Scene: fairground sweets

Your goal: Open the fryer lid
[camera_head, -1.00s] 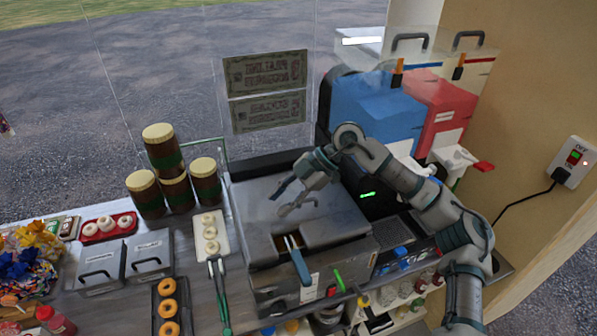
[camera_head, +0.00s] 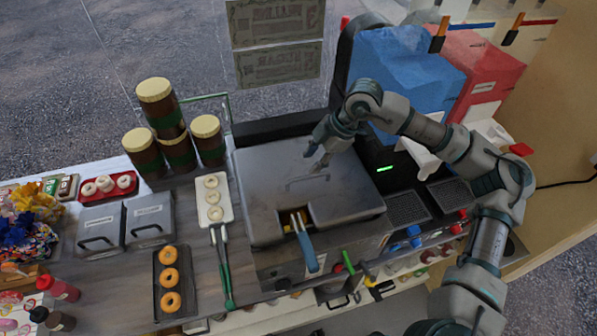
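The fryer (camera_head: 275,268) is a grey metal box in the middle of the counter. Its flat grey lid (camera_head: 265,190) lies closed over the top, with a notch at the front. A thin bar handle (camera_head: 307,184) lies on the lid. A blue basket handle (camera_head: 306,246) sticks out through the notch. My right gripper (camera_head: 316,160) is above the back right part of the lid, just behind the handle. Its fingers look apart, with nothing between them, and it does not hold the handle. My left gripper is not in view.
Brown jars with cream lids (camera_head: 161,108) stand left of the fryer. Blue (camera_head: 400,80) and red (camera_head: 487,70) machines stand at the back right. A sign (camera_head: 278,65) hangs behind.

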